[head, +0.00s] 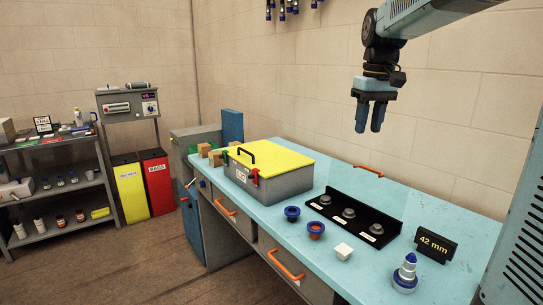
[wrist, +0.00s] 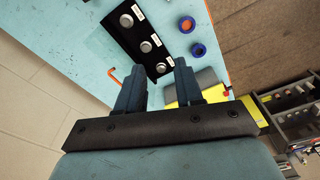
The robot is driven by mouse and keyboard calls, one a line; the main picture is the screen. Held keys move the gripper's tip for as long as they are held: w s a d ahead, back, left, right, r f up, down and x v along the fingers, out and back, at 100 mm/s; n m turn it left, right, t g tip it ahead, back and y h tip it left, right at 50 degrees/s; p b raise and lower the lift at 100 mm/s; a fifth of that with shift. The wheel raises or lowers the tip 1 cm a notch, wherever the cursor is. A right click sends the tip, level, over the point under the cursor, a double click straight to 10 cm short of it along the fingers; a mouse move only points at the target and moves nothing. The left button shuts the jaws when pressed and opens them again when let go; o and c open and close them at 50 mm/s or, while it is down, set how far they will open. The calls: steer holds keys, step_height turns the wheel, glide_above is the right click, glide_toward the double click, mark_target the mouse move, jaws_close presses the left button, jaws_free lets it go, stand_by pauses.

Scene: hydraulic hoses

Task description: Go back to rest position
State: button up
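My gripper (head: 371,117) hangs in the air at the upper right of the head view, well above the blue workbench (head: 395,196). Its two dark blue fingers point down. In the wrist view the fingers of my gripper (wrist: 158,92) are spread apart with nothing between them. The gripper touches nothing.
A black rack (head: 352,216) with several grey fittings lies on the bench. Near it are blue caps (head: 292,213), a white block (head: 343,251), a blue-white fitting (head: 405,273) and a "42 mm" sign (head: 436,244). A yellow-lidded grey box (head: 285,185) stands behind. Shelves are at left.

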steer(key=s+f+m+t, duration=0.1)
steer(key=s+f, duration=0.4)
steer(key=s, duration=0.6)
steer(key=s+f+m+t, duration=0.2)
steer(key=s+f, duration=0.3)
steer(key=s, duration=0.6)
steer(key=shift+f+t, duration=0.25)
steer(key=shift+t, duration=0.55)
steer(key=shift+s, duration=0.1)
